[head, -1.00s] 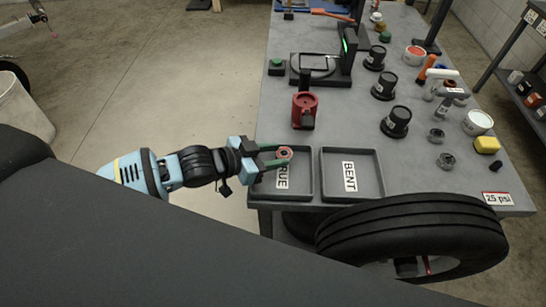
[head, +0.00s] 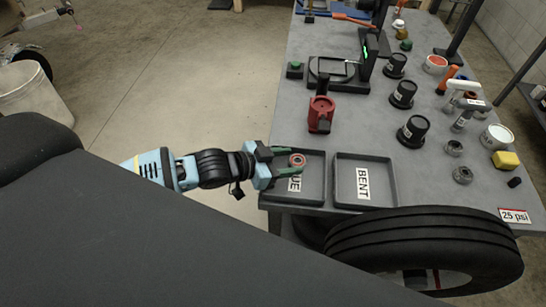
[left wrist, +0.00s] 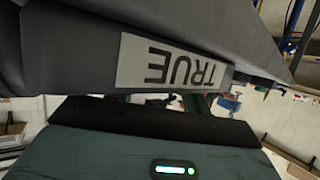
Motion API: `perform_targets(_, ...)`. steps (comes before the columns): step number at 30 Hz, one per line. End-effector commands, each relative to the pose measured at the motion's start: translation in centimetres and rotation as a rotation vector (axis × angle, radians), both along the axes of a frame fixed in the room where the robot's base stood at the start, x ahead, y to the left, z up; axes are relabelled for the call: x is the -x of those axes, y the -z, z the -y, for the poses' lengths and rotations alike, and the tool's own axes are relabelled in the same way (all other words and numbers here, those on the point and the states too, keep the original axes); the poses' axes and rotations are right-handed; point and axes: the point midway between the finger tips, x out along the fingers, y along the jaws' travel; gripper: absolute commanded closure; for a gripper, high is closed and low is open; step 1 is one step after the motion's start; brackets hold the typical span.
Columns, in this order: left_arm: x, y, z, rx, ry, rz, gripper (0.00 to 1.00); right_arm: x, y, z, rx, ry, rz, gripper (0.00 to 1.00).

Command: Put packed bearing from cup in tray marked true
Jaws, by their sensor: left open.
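My left gripper (head: 288,162) is open at the left side of the tray marked TRUE (head: 316,188). A small ring-shaped bearing (head: 297,160) with red on it shows at the fingertips, over the upper part of that tray. I cannot tell whether it rests on the tray floor or touches a finger. My gripper hides part of the label. The TRUE label (left wrist: 172,65) shows upside down and close in the left wrist view, where the bearing is not visible. A red cup-like holder (head: 321,115) stands behind the tray. My right gripper is not in view.
The tray marked BENT (head: 389,184) stands just right. Several black cups, such as one (head: 412,132), stand behind it. A tyre (head: 425,240) is at the table's front. A yellow block (head: 505,160) lies at the right. The bench (head: 345,140) is clear between red holder and cups.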

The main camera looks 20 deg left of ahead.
Motion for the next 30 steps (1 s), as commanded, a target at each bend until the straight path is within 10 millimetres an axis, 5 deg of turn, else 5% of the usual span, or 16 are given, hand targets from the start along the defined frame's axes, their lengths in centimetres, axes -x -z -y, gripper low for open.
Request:
perform_targets(17,6.7,-3.7,-6.3,-0.003,0.001,-0.001,0.52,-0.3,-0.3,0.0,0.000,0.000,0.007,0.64)
perform_targets(30,8.1,-4.6,-7.6,0.000,-0.001,0.002,0.52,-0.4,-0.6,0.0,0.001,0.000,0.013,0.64)
